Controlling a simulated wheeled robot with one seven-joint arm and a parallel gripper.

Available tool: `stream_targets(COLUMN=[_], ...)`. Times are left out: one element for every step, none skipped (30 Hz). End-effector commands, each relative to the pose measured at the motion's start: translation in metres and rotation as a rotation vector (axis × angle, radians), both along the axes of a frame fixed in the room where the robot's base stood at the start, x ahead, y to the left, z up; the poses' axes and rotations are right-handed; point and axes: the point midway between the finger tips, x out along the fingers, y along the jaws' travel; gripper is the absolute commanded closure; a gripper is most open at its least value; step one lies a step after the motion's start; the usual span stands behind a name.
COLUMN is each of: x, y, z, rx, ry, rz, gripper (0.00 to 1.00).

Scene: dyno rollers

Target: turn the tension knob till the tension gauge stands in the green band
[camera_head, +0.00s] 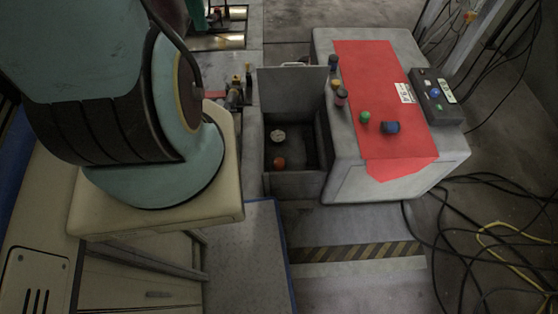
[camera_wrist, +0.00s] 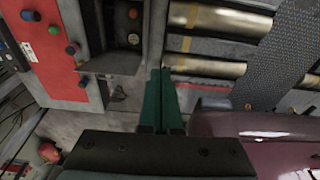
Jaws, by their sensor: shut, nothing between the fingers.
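I cannot tell which part is the tension knob, and no tension gauge with a green band is readable. Candidate knobs stand on a red-topped cabinet (camera_head: 365,75) in the head view: a green knob (camera_head: 365,117), a blue knob (camera_head: 390,127) and several dark ones along its left edge.
A grey open bin (camera_head: 297,184) beside the cabinet holds a white and an orange round thing. A black button box (camera_head: 436,96) sits at the cabinet's right. Metal rollers (camera_wrist: 215,68) lie right of my fingers. Cables (camera_head: 480,220) cover the right floor.

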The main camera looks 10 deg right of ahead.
Motion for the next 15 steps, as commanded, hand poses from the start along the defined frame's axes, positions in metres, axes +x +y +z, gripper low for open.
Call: stream_targets(x=[0.0, 0.0, 0.0, 0.0, 0.0, 0.0, 0.001, 0.001, 0.002, 0.003, 0.005, 0.007, 0.009, 0.011, 0.013], y=[0.0, 0.0, 0.0, 0.0, 0.0, 0.0, -0.001, -0.002, -0.004, -0.006, -0.009, -0.012, -0.016, -0.019, -0.025], z=[0.0, 0.0, 0.0, 0.0, 0.0, -0.002, -0.005, -0.01, -0.018, -0.025, -0.034, -0.048, -0.059, -0.072, -0.088], rx=[0.0, 0.0, 0.0, 0.0, 0.0, 0.001, 0.001, 0.002, 0.005, 0.007, 0.009, 0.015, 0.019, 0.023, 0.03], ry=[0.0, 0.0, 0.0, 0.0, 0.0, 0.001, 0.003, 0.005, 0.009, 0.014, 0.02, 0.029, 0.035, 0.042, 0.054], rz=[0.0, 0.0, 0.0, 0.0, 0.0, -0.003, -0.007, -0.014, -0.027, -0.041, -0.059, -0.085, -0.108, -0.134, -0.168], gripper=[1.0, 1.0, 1.0, 0.99, 0.95, 0.91, 0.88, 0.84, 0.8, 0.76, 0.73, 0.69, 0.65, 0.62, 0.57])
